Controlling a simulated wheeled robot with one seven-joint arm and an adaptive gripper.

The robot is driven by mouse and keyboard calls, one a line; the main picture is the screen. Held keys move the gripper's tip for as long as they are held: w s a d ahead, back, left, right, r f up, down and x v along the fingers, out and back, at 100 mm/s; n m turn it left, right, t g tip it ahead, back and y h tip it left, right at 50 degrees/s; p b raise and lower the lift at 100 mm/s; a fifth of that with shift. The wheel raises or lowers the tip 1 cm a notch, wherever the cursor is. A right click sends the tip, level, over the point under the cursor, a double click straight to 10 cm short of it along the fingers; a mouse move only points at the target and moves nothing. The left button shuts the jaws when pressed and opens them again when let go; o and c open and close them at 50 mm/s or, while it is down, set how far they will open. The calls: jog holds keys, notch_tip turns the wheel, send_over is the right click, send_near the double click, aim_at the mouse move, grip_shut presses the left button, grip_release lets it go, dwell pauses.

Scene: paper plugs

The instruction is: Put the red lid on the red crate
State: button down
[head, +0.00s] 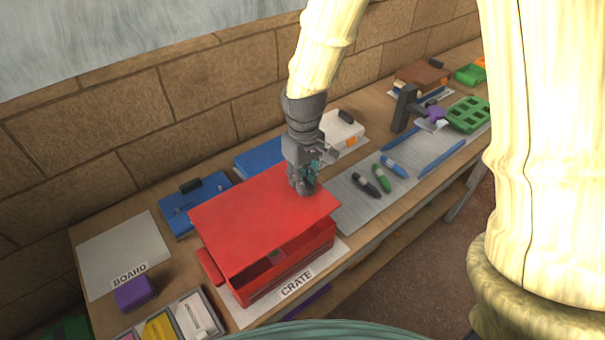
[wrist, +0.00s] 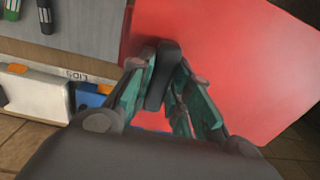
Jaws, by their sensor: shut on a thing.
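The red lid (head: 255,218) is a flat red panel over the red crate (head: 285,274) in the head view. It looks slightly raised and tilted, with a dark gap at the front where the crate's inside shows. My gripper (head: 303,186) is at the lid's right back part, shut on the lid's dark handle. In the wrist view the gripper (wrist: 163,85) has its fingers on both sides of the dark handle (wrist: 162,72), and the red lid (wrist: 235,60) fills the right. Whether the lid touches the crate's rim at the back is hidden.
The crate stands on a white sheet marked CRATE (head: 298,284). Blue lids (head: 195,203) and a white lid (head: 343,130) lie behind. Markers (head: 381,178) lie on a grey mat (head: 350,200) to the right. A purple block (head: 134,292) sits near the bare BOARD sheet (head: 120,250).

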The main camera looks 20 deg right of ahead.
jog(key=shift+w+f+b, duration=0.1)
jog(key=shift+f+b, duration=0.2)
jog(key=shift+f, duration=1.1)
jog(key=shift+f+b, duration=0.75)
jog(key=shift+f, duration=1.75)
jog(key=c, duration=1.3)
grip_release()
jog(key=shift+o, duration=0.2)
jog(key=shift+r, duration=0.1)
notch_tip(320, 180, up, 12)
jog(key=shift+d+f, duration=0.1)
jog(key=shift+d, duration=0.05)
